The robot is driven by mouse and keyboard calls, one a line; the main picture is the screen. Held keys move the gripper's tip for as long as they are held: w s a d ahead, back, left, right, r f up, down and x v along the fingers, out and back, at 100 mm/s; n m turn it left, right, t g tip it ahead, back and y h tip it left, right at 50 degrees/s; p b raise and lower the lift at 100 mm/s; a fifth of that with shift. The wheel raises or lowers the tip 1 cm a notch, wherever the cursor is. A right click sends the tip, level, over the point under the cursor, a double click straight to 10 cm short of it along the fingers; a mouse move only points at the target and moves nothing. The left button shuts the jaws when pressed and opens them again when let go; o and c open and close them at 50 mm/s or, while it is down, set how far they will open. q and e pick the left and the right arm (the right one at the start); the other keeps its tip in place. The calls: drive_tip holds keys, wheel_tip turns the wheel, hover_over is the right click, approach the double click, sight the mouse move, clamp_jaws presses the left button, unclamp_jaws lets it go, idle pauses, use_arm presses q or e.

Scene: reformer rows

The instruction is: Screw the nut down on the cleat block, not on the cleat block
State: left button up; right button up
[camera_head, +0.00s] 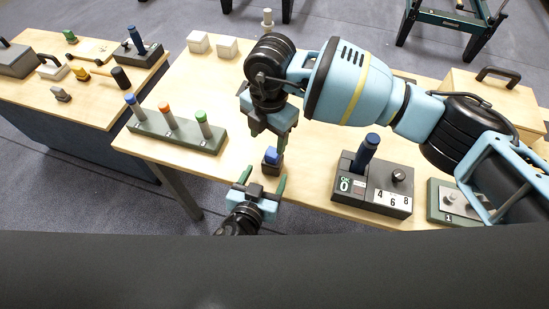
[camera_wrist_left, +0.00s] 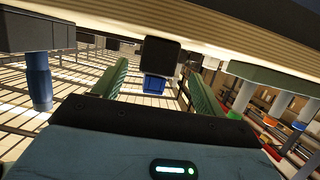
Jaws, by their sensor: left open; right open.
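A small dark block with a blue top (camera_head: 271,157) stands near the table's front edge. In the left wrist view the dark block (camera_wrist_left: 160,55), with its blue part (camera_wrist_left: 154,85), shows between the spread green fingers. My left gripper (camera_head: 262,180) is open just in front of it, apparently not touching. My right gripper (camera_head: 268,132) is open above and behind it, partly hidden by its own wrist. A green-grey base (camera_head: 436,207) marked 1 carries a plate and studs at the right, partly behind my right arm. I cannot tell which piece is the nut or the cleat block.
A dark box (camera_head: 385,198) with a blue handle and digits stands right of the block. A rack (camera_head: 180,135) with blue, orange and green-topped posts stands left. A side table (camera_head: 95,100) holds tools. Bare table lies between.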

use_arm(q)
drive_tip(key=shift+w+d+r, duration=0.1)
drive_tip(key=shift+w+d, duration=0.05)
use_arm(e)
drive_tip(key=shift+w+d+r, duration=0.25)
drive_tip(key=shift+w+d, duration=0.25)
drive_tip(key=shift+d, duration=0.05)
use_arm(q)
drive_tip(key=shift+x, duration=3.85)
